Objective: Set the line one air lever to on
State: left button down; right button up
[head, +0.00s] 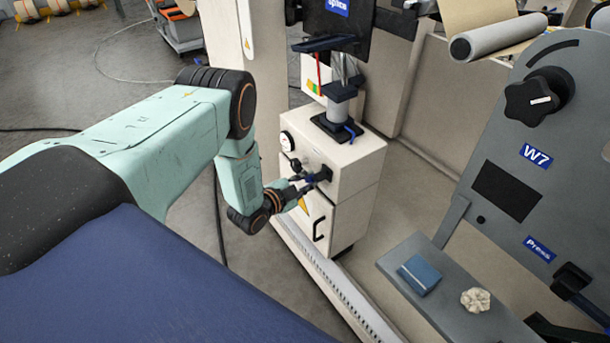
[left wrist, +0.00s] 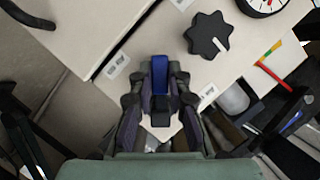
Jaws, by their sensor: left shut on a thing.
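The air lever, with a blue handle (left wrist: 159,74), sits on the front face of the white cabinet (head: 358,158). My left gripper (head: 303,182) is at that face, and in the left wrist view its fingers (left wrist: 159,82) are shut around the handle from both sides. The handle lies along the line of the fingers, and its lower part is partly hidden between them. In the head view the lever is small and partly covered by the fingers. My right gripper is not in view.
A black knob (left wrist: 208,34) and a round gauge (head: 287,141) are close by on the same cabinet. A grey panel with a large black knob (head: 539,97) stands at the right. A shelf before it holds a blue block (head: 419,275) and a pale lumpy object (head: 475,299).

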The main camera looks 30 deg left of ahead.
pick_arm(q)
jog(key=n+h, duration=0.1)
jog(key=n, duration=0.1)
jog(key=d+n+g+h, duration=0.1)
jog(key=shift+s+d+f+n, duration=0.1)
jog(key=shift+d+f+n, duration=0.2)
jog(key=shift+f+n, duration=0.1)
jog(key=shift+s+d+f+n+g+h+b, duration=0.15)
jog(key=shift+d+n+g+h+b, duration=0.15)
jog(key=shift+d+n+h, duration=0.2)
jog(key=shift+s+d+n+g+h+b, duration=0.15)
jog(key=shift+d+n+g+h+b, duration=0.2)
jog(key=shift+n, duration=0.25)
jog(key=c, duration=1.3)
grip_release()
jog(key=shift+f, duration=0.2)
jog(key=shift+s+a, duration=0.1)
jog(key=shift+s, duration=0.05)
jog(key=shift+a, duration=0.1)
jog(key=shift+s+a+r, duration=0.15)
jog(key=shift+s, duration=0.15)
jog(key=v, duration=1.1)
jog(key=shift+s+r, duration=0.1)
jog(key=shift+r, duration=0.05)
